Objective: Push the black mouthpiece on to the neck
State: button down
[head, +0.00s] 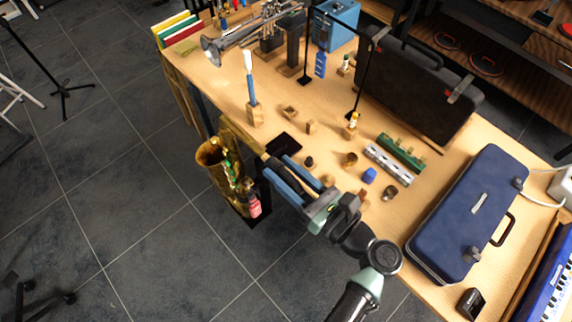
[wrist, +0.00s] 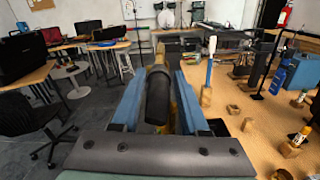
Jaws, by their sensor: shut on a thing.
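The black mouthpiece (wrist: 158,98) lies lengthwise between the blue fingers of my gripper (wrist: 159,78) in the wrist view, and the gripper is shut on it. A tan and gold tube, which looks like the neck (wrist: 159,62), runs on from the mouthpiece's far end, roughly in line with it. I cannot tell how far the mouthpiece is on the neck. In the head view my gripper (head: 275,160) is at the table's front edge. The gold saxophone (head: 212,160) stands upright in front of the table, left of my fingers. My fingers largely hide the mouthpiece there.
The wooden table (head: 330,150) holds a dark flat pad (head: 284,144) close behind my fingers. Small wooden blocks, a blue cap (head: 369,175) and a silver harmonica (head: 387,165) lie to the right. A blue case (head: 470,215) and a black case (head: 415,90) are farther off.

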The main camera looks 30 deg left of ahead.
jog(key=shift+w+a+r, duration=0.1)
jog(key=shift+a, duration=0.35)
dwell(0.5)
jog(key=c, duration=0.9)
grip_release()
jog(key=o, duration=0.6)
jog(key=shift+w+a, duration=0.1)
jog(key=shift+a, duration=0.05)
jog(key=shift+c, duration=0.2)
jog(key=shift+c, duration=1.4)
jog(key=shift+d, duration=0.2)
